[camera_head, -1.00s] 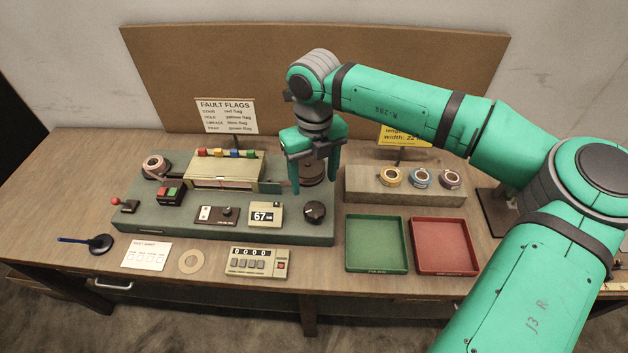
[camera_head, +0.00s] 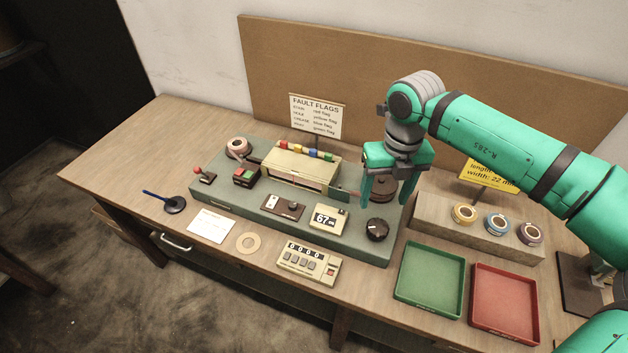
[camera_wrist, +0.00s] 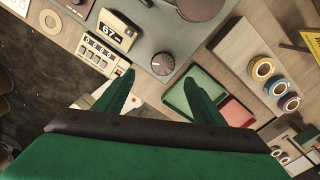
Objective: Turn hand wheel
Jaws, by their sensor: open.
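A dark ridged round knob (camera_head: 377,229) stands at the front right of the grey-green machine base (camera_head: 230,210); it also shows in the wrist view (camera_wrist: 163,64). A brown round disc (camera_head: 384,188) sits behind it, partly hidden by my gripper, and is cut by the top edge of the wrist view (camera_wrist: 200,8). I cannot tell for sure which of the two is the hand wheel. My gripper (camera_head: 392,190) points down over the right end of the base, fingers apart and empty. In the wrist view the knob appears beyond the gap between the fingertips (camera_wrist: 158,75), apart from them.
A display reading 67 (camera_head: 328,219) stands left of the knob, with a counter (camera_head: 308,263) in front. A green tray (camera_head: 400,283) and a red tray (camera_head: 477,300) lie front right. A block (camera_head: 440,222) carries three tape rolls. A fault-flags sign (camera_head: 317,117) stands behind.

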